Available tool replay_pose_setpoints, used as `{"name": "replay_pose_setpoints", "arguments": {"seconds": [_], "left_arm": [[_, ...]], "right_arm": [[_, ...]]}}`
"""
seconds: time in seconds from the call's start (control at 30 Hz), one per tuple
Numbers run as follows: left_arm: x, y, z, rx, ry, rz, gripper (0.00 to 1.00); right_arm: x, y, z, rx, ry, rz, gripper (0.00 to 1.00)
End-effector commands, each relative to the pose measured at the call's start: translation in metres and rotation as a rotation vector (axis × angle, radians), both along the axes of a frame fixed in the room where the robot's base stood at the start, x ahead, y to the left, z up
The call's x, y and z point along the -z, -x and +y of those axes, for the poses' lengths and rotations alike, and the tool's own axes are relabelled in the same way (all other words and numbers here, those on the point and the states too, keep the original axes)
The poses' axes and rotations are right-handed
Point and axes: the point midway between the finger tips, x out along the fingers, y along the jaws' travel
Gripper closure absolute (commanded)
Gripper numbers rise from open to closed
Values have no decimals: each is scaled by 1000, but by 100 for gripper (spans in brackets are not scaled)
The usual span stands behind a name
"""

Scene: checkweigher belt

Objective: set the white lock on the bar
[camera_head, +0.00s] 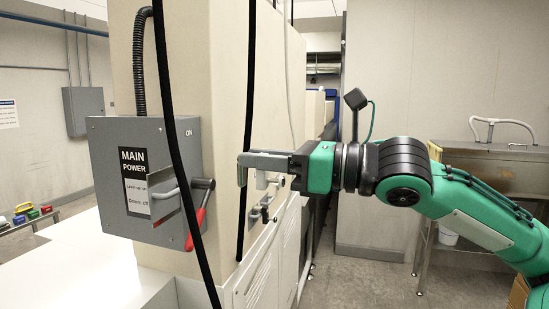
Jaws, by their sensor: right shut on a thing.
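My right gripper (266,162) comes in from the right and points left, in front of the beige column's side face. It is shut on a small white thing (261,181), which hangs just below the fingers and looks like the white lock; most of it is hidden. The grey MAIN POWER box (113,185) is to the left, apart from the gripper. A grey bar (166,193) sticks out at its front, beside the lever with a red grip (196,229), which points down. I cannot tell for sure that this is the task's bar. My left gripper is out of view.
Black cables (249,100) hang between the box and my right gripper. Small valves (262,211) are on the column's side below the gripper. Several coloured locks (25,212) lie at the far left. A steel sink (490,160) stands at the right.

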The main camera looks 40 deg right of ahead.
Motion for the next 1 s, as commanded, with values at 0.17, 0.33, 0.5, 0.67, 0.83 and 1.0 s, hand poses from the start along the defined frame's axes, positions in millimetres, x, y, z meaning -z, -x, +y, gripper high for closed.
{"name": "replay_pose_setpoints", "arguments": {"seconds": [0.17,0.33,0.5,0.67,0.83,1.0], "left_arm": [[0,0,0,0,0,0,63],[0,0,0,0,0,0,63],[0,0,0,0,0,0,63],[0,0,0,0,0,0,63],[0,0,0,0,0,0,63],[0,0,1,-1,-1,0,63]], "right_arm": [[-1,-9,7,-2,-1,-1,100],[-1,-17,14,-1,-1,-1,100],[-1,-25,20,-2,-1,-2,100],[-1,-32,25,-1,-1,0,100],[-1,-40,32,-1,-1,-2,100],[-1,-48,38,-1,-1,0,100]]}}
